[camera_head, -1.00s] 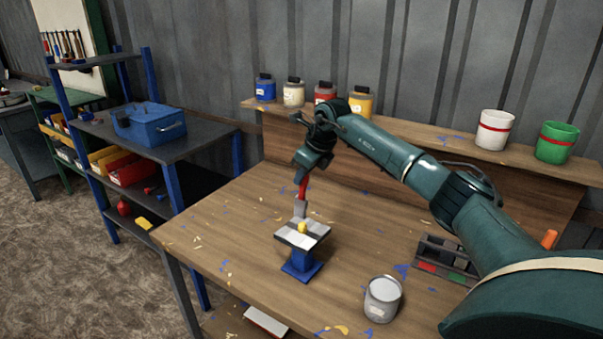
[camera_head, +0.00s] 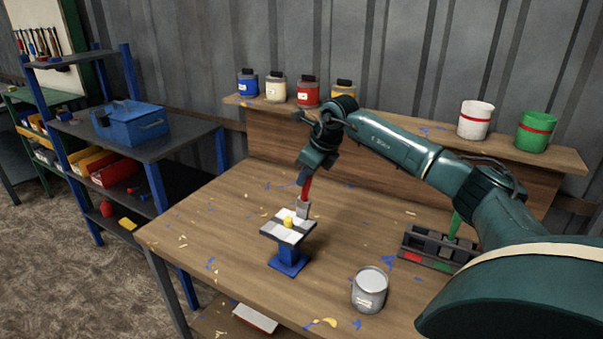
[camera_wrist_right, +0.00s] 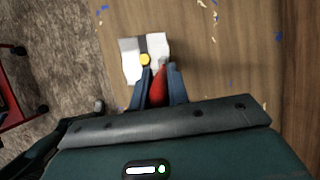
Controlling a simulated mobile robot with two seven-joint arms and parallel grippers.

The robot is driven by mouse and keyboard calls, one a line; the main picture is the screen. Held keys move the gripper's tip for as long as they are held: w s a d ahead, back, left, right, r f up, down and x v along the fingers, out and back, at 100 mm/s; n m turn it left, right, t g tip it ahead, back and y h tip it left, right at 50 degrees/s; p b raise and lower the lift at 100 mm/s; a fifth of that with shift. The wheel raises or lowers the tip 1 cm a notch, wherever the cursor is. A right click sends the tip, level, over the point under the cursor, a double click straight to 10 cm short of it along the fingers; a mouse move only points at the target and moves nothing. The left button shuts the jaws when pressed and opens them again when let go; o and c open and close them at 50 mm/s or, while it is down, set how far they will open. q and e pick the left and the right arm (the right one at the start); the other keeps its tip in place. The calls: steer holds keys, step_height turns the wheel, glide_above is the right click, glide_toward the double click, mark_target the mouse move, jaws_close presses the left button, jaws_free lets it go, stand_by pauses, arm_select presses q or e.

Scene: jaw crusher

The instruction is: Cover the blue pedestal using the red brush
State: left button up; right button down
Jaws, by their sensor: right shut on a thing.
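The blue pedestal (camera_head: 289,255) stands on the wooden table, with a flat square top and a yellow piece (camera_head: 289,221) on it. Its top is mostly white with a dark grey band, clearest in the right wrist view (camera_wrist_right: 130,65). My right gripper (camera_head: 306,176) is shut on the red brush (camera_head: 306,190). The brush points down, its pale grey head at the far right edge of the top. I cannot tell whether the head touches the surface. In the wrist view the red handle (camera_wrist_right: 158,88) sits between the fingers. My left gripper is not in view.
A grey paint can (camera_head: 369,290) stands right of the pedestal. A dark caddy (camera_head: 425,245) with a green handle lies near my right arm. Paint jars and two buckets (camera_head: 475,120) stand on the back ledge. The table's left side is clear.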

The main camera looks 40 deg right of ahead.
steer(key=shift+s+d+b, duration=0.25)
steer(key=shift+s, duration=0.5)
steer(key=shift+s+d+b, duration=0.2)
steer(key=shift+s+d, duration=0.05)
steer(key=shift+s, duration=0.5)
steer(key=shift+r+p, duration=0.7)
steer(key=shift+r, duration=1.85)
steer(key=n+g+y, duration=0.1)
steer(key=n+g, duration=0.1)
steer(key=n, duration=0.3)
steer(key=n+g+y, duration=0.1)
steer(key=n+g, duration=0.1)
steer(key=n, duration=0.4)
steer(key=n+g+y, duration=0.1)
steer(key=n+y, duration=0.1)
steer(key=n, duration=0.4)
steer(key=shift+g, duration=0.4)
